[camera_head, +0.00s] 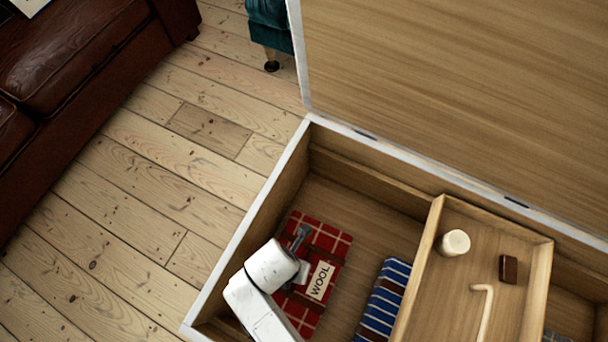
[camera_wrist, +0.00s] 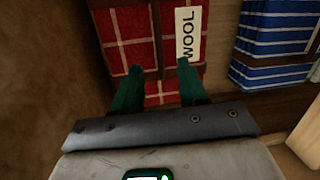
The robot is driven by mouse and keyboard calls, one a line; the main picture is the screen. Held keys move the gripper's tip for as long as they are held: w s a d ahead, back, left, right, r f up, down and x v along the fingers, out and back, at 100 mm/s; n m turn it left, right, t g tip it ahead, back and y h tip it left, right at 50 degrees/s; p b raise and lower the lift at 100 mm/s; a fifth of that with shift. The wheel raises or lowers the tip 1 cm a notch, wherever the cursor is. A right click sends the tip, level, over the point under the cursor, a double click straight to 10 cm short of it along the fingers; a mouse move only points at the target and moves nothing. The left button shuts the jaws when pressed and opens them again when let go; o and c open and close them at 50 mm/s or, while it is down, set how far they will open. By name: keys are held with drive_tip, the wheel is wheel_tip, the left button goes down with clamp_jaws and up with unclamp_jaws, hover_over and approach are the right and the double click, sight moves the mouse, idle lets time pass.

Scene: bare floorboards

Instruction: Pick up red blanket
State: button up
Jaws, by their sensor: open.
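The red blanket (camera_head: 331,241) is a folded plaid with white lines, brown straps and a WOOL label (camera_head: 320,281). It lies on the floor of an open wooden chest (camera_head: 365,210), in the left part. My gripper is over the blanket, partly hidden by my white arm in the head view. In the wrist view, the blanket (camera_wrist: 128,60) is straight ahead, and the two dark green fingers of my gripper (camera_wrist: 158,80) are apart with nothing held between them. The fingertips overlap the blanket's near part; I cannot tell whether they touch it.
A blue striped folded blanket (camera_head: 386,300) lies to the right in the chest. A wooden tray (camera_head: 545,275) at the right holds a white candle-like cylinder (camera_head: 454,243), a brown block (camera_head: 508,268) and a pale cane-shaped piece (camera_head: 486,310). The raised lid (camera_head: 460,90) stands behind.

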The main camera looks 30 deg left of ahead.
drive_tip(key=f+b, duration=0.2)
drive_tip(key=f, duration=0.1)
drive_tip(key=f+b, duration=0.2)
drive_tip(key=f, duration=0.2)
drive_tip(key=w+d+f+b, duration=0.1)
drive_tip(key=f+b, duration=0.1)
drive_tip(key=f, duration=0.1)
drive_tip(key=shift+d+f, duration=0.1)
drive_tip(key=shift+f, duration=0.25)
drive_tip(key=shift+r, duration=0.1)
clamp_jaws()
idle(0.9)
drive_tip(key=shift+r, duration=0.1)
